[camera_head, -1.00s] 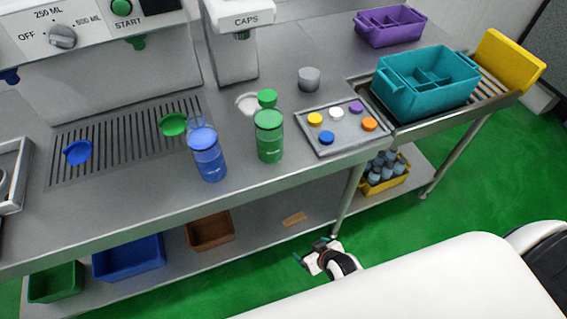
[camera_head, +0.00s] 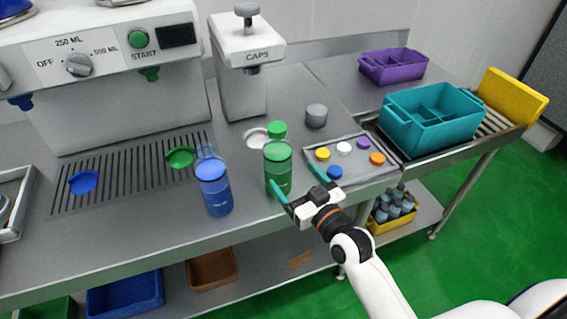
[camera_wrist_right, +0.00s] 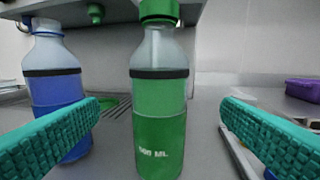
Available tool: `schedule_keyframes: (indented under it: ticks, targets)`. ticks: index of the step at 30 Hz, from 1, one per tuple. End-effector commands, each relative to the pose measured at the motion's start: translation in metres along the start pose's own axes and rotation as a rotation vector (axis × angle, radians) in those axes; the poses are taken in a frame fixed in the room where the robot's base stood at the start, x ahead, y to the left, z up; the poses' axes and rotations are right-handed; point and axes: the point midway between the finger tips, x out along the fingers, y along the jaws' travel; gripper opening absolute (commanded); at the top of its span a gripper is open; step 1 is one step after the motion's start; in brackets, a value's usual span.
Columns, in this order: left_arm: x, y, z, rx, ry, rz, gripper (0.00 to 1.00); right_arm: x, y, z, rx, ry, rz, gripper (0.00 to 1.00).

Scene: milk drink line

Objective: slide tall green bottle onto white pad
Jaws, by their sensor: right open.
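The tall green bottle (camera_head: 278,174) stands upright on the steel counter with a green cap (camera_head: 277,129) on its clear neck. The white pad (camera_head: 254,136) is a round spot just behind and left of it, below the CAPS machine, partly hidden by the bottle. My right gripper (camera_head: 296,181) is open and low at the front right of the bottle. In the right wrist view the green bottle (camera_wrist_right: 160,110) stands upright between the two teal fingers, with a gap on each side and no visible contact. My left gripper is not clearly in view.
A blue bottle (camera_head: 215,190) stands close on the left. A tray (camera_head: 352,171) of coloured caps lies close on the right, near my right gripper. A grey cylinder (camera_head: 316,116) stands behind. The CAPS machine (camera_head: 243,90) rises behind the pad.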

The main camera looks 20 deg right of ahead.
Motion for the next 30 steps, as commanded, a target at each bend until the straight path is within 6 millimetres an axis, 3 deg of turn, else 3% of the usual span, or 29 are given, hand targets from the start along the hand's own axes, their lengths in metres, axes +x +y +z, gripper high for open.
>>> schedule_keyframes:
  ticks: [9, 15, 28, 30]
  targets:
    - [-0.009, 0.001, 0.001, 0.0, 0.0, 0.001, 0.36, 0.063, 0.001, 0.002, 0.001, 0.0, 0.0, 0.87]
    - [-0.011, 0.002, 0.001, 0.001, 0.0, 0.003, 0.36, 0.089, 0.001, 0.0, 0.001, 0.002, 0.001, 0.87]
    - [-0.012, 0.004, 0.0, 0.002, 0.001, 0.004, 0.36, 0.099, 0.001, 0.0, 0.0, 0.002, 0.001, 0.87]
    - [-0.012, 0.004, 0.0, 0.002, 0.001, 0.004, 0.36, 0.099, 0.001, -0.001, 0.0, 0.002, 0.001, 0.79]
